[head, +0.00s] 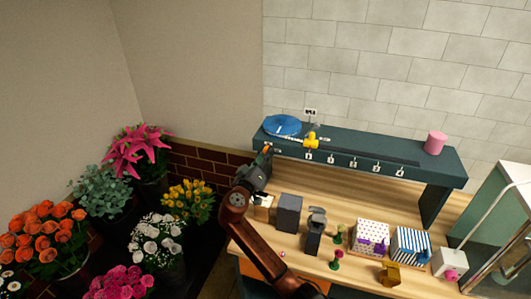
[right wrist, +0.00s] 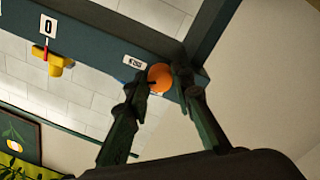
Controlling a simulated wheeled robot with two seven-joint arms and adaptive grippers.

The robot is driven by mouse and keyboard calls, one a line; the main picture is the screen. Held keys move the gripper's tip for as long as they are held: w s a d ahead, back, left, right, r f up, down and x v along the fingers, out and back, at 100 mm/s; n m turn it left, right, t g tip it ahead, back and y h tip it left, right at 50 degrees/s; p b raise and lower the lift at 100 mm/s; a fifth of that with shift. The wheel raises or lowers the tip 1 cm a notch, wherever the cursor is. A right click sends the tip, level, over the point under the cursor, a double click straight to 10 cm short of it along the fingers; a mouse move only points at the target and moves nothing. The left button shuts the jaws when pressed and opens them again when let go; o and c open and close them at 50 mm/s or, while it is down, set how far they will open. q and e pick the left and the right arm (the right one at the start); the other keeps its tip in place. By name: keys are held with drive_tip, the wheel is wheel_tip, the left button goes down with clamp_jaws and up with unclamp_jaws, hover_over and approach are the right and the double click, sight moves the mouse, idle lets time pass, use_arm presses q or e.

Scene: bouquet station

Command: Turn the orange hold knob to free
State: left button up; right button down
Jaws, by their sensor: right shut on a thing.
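The orange hold knob (right wrist: 159,77) sits on the dark front face of the shelf, beside a small white label (right wrist: 135,62). In the head view, a bit of orange, the knob (head: 267,149), shows at the shelf's left end, mostly hidden by my gripper. My right gripper (right wrist: 161,82) has one finger on each side of the knob and is shut on it. It also shows in the head view (head: 260,165) in front of the shelf's left end. The knob's exact turn angle is hard to tell. My left gripper is in neither view.
The teal shelf (head: 440,168) carries a blue disc (head: 282,125), a yellow piece (head: 312,141) and a pink cylinder (head: 435,143). Below, the wooden table holds a grey block (head: 289,212), patterned boxes (head: 373,236) and other items. Flower buckets stand at left.

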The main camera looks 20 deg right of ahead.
drive_tip(key=shift+n+t+p, duration=0.5)
drive_tip(key=shift+n+p, duration=3.55)
drive_tip(key=shift+n, duration=2.25)
drive_tip(key=c, duration=1.7)
unclamp_jaws()
drive_tip(key=shift+o, duration=0.2)
